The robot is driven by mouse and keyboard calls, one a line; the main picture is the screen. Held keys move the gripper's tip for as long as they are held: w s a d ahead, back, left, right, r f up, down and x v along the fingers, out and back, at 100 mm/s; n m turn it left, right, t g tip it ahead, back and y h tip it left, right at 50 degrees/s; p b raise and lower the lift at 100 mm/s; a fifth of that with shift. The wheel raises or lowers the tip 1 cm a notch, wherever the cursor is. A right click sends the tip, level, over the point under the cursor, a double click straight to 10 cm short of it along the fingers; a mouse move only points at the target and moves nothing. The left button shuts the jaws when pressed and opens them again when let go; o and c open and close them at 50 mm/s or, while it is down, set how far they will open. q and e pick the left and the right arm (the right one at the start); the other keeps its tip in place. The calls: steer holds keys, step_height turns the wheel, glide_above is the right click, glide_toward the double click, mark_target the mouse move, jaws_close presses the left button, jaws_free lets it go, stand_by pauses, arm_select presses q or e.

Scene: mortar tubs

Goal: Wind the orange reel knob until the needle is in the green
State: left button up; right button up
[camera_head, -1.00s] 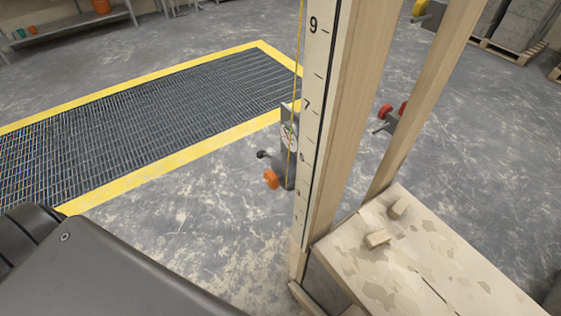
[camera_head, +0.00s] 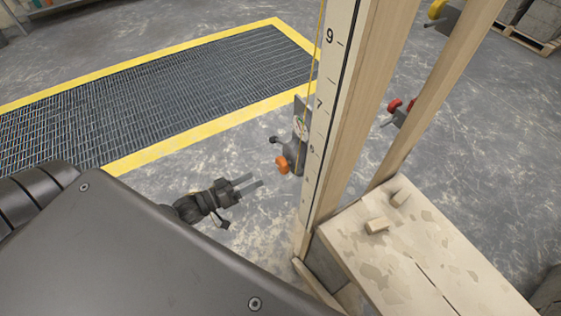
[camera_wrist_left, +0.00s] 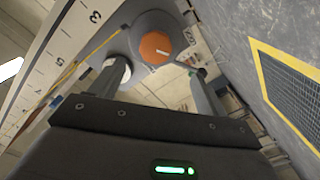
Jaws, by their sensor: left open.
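The orange reel knob (camera_head: 282,163) is on the grey reel body (camera_head: 298,150) fixed to the post, low on its left side. In the left wrist view the orange knob (camera_wrist_left: 155,46) shows face on, with a pale mark on it, beyond the fingertips. My left gripper (camera_head: 253,185) is open and empty, to the left of the knob and a little below it, apart from it. A small dial (camera_head: 302,128) sits above the knob; its needle and green zone are too small to read. My right gripper is not in view.
The wooden post with a numbered scale (camera_head: 325,110) stands right of the reel, with a yellow cord (camera_head: 317,45) along it. A stained board (camera_head: 430,260) with small blocks lies at the right. A yellow-edged floor grating (camera_head: 160,95) is behind. The floor around my gripper is clear.

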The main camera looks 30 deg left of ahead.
mark_target(279, 166)
arm_select(q)
steer(key=x, duration=0.3)
steer(key=p+x, duration=0.1)
steer(key=x, duration=0.3)
steer(key=r+x, duration=0.1)
steer(key=x, duration=0.2)
steer(key=shift+w+d+p, duration=0.25)
steer(key=shift+d+p, duration=0.1)
steer(key=shift+p, duration=0.05)
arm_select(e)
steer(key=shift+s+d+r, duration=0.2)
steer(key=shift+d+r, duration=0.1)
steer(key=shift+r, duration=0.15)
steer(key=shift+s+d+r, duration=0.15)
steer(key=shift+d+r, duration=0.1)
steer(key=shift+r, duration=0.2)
arm_select(q)
steer(key=c, duration=1)
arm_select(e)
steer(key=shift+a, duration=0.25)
